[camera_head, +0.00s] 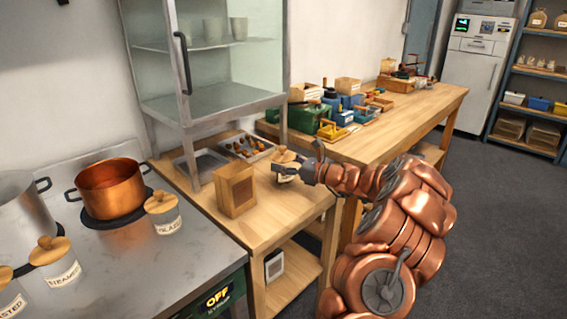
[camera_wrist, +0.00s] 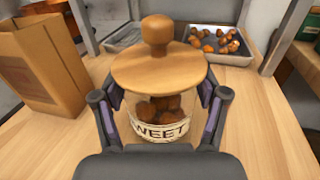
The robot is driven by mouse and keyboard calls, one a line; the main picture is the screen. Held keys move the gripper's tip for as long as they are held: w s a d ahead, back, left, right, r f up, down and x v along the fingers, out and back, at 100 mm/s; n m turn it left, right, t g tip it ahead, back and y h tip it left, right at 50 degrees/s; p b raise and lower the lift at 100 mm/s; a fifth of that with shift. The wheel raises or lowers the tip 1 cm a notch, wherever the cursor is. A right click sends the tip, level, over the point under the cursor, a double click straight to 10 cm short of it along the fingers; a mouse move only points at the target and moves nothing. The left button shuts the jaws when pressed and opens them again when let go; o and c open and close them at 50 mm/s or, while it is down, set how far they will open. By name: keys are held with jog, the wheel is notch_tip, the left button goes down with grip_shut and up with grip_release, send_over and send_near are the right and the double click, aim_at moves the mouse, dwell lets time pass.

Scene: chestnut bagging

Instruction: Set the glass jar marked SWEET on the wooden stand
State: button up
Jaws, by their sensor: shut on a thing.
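The SWEET glass jar (camera_wrist: 160,128) has a round wooden lid with a knob, holds brown chestnuts and shows "WEET" on its label. My gripper (camera_wrist: 160,110) has a finger on each side of the jar and is shut on it. In the head view, my gripper (camera_head: 300,174) reaches in from the right, and the jar (camera_head: 286,166) is upright over the wooden stand (camera_head: 285,207), a table-like unit beside the stove. I cannot tell whether the jar's base touches the wood; the gripper hides its lower front.
A brown open-topped box or bag (camera_head: 235,191) stands left of the jar. Behind are a tray of chestnuts (camera_wrist: 215,57) and an empty metal tray (camera_head: 203,164). A glass cabinet (camera_head: 215,60) rises at the back. Other lidded jars and a copper pot (camera_head: 110,187) are on the stove.

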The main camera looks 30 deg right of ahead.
jog(key=o, duration=1.5)
jog(key=shift+f, duration=0.1)
jog(key=shift+c, duration=0.2)
